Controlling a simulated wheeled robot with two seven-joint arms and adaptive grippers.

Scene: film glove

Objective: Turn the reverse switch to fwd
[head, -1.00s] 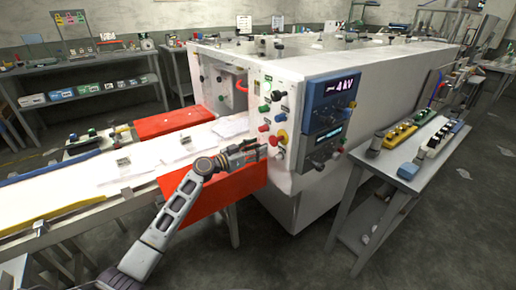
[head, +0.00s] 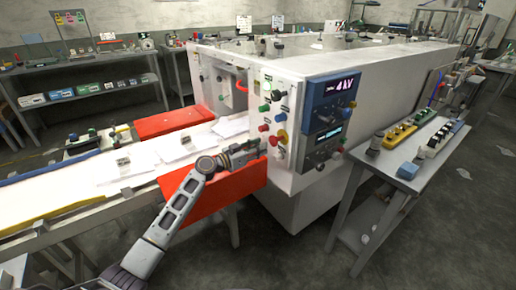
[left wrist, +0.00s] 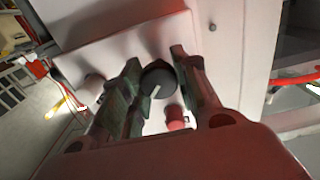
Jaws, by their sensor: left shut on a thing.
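The control panel (head: 276,110) is on the near end of the white machine. My left gripper (head: 262,150) is at the lower left part of this panel. In the left wrist view, a black round knob with a pale pointer line (left wrist: 158,78) sits between the two fingers of my left gripper (left wrist: 156,66), which is shut on it. I take this knob for the reverse switch; no label is readable. In the head view the gripper largely hides the knob. My right gripper is not in view.
A red button (left wrist: 177,118) is close beside the knob in the left wrist view, and another dark knob (left wrist: 93,88) is outside the left finger. A blue display unit (head: 331,100) is right of the panel. An orange-red guard (head: 215,190) is under the gripper.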

